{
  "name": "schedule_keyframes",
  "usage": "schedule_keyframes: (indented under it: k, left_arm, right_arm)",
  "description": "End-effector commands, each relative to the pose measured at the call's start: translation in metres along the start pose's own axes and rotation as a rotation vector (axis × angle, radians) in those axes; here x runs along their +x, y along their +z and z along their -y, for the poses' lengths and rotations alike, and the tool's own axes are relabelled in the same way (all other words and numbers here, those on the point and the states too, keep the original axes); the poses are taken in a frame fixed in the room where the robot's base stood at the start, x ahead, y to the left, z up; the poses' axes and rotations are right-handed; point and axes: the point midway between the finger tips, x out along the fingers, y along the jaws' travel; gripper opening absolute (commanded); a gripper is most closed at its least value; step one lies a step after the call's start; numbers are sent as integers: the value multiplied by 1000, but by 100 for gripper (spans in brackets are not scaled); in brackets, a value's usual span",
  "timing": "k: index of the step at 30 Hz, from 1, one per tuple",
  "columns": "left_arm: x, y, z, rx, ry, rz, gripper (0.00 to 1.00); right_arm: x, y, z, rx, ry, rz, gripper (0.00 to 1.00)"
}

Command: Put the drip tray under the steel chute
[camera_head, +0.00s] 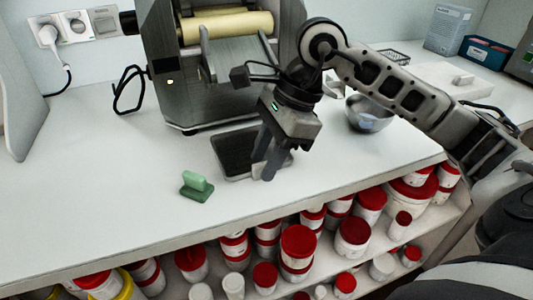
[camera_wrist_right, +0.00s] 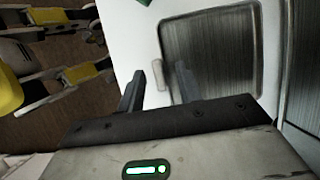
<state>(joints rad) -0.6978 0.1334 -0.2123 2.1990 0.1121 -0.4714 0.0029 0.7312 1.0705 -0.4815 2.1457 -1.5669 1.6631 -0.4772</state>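The drip tray (camera_head: 234,153), dark inside with a pale rim, lies flat on the counter just in front of the mill. Its dark ribbed inside shows large in the right wrist view (camera_wrist_right: 212,52), with a small tab (camera_wrist_right: 157,73) on its near edge. The steel chute (camera_head: 232,62) slopes out of the mill, above and behind the tray. My right gripper (camera_head: 266,160) points down over the tray's right side and hides part of it. Its two fingers (camera_wrist_right: 158,88) stand apart, with the tab showing between them; I cannot tell whether they touch it. My left gripper is out of view.
The mill (camera_head: 190,100) stands behind the tray. A green block (camera_head: 196,186) lies on the counter at front left. A steel bowl (camera_head: 368,118) stands to the right, behind my right forearm. Red-lidded jars (camera_head: 298,245) fill the shelf below. The counter's left side is clear.

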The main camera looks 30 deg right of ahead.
Motion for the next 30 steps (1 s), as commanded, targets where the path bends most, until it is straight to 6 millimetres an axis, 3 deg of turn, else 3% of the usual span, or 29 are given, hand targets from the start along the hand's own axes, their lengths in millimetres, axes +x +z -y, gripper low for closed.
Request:
schedule_keyframes:
  k: [8,21,30]
  left_arm:
    - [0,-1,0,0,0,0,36]
    - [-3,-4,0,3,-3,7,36]
    - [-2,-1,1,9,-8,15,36]
  right_arm:
    - [-10,0,1,1,-2,0,35]
    - [-97,1,1,0,-5,2,35]
    - [-121,0,0,0,-1,2,35]
